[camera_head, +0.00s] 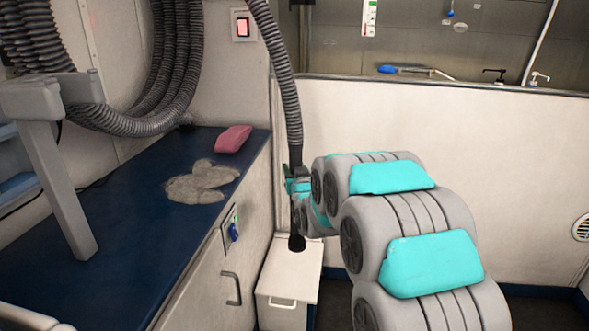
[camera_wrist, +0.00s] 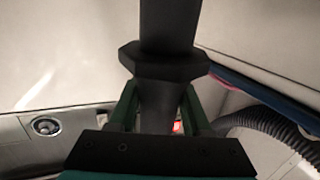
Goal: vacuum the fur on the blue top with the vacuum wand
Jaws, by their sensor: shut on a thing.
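The blue top (camera_head: 125,235) is on the left in the head view. A pale grey-beige patch of fur (camera_head: 200,183) lies on it, left of its right edge. My gripper (camera_head: 298,184) is to the right of the blue top, past its edge. It is shut on the black vacuum wand (camera_head: 297,225), which hangs upright with its lower end over a low white cabinet; I cannot tell if they touch. A ribbed grey hose (camera_head: 281,65) runs up from the wand. In the wrist view the wand (camera_wrist: 166,65) stands between the green fingers of my gripper (camera_wrist: 160,100).
A pink object (camera_head: 233,139) lies on the blue top behind the fur. A grey post (camera_head: 58,180) stands at the left, with coiled hose (camera_head: 150,122) hanging behind. The low white cabinet (camera_head: 282,317) is below the wand. A red-lit switch (camera_head: 243,27) is on the wall.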

